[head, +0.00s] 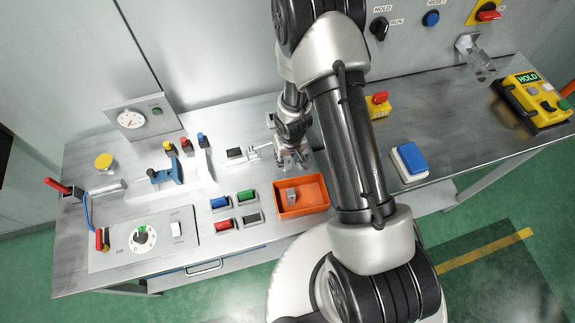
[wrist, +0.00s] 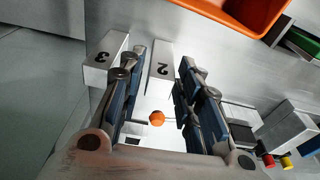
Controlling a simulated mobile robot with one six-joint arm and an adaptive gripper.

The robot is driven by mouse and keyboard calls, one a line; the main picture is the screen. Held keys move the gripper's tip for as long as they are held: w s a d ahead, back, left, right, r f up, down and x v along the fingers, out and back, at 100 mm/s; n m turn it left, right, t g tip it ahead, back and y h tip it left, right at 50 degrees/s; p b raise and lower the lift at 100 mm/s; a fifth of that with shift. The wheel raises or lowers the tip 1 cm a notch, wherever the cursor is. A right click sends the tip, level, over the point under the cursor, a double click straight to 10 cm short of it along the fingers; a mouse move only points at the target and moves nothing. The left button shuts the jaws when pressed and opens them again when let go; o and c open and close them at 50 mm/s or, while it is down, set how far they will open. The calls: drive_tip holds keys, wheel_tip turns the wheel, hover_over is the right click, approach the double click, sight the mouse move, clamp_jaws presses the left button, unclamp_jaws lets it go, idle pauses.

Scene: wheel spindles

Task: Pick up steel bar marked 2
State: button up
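The steel bar marked 2 (wrist: 159,68) shows its pale numbered face in the wrist view, between the two fingertips of my gripper (wrist: 163,60). A steel bar marked 3 (wrist: 104,55) stands just left, beside the left finger. In the head view my gripper (head: 292,158) is low over the bench behind the orange tray, and I cannot make out the numbered bars there.
The orange tray (head: 318,206) holds a small grey block (head: 291,195). Several coloured blocks, including a green one (head: 246,196), lie left of it. A small orange ball-shaped piece (wrist: 157,118) shows between the fingers. A blue-topped box (head: 410,159) is to the right.

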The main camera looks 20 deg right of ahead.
drive_tip(key=shift+w+f+b, duration=0.1)
drive_tip(key=shift+f+b, duration=0.2)
drive_tip(key=shift+f, duration=0.6)
drive_tip(key=shift+r, duration=0.1)
drive_tip(key=shift+c, duration=0.6)
clamp_jaws()
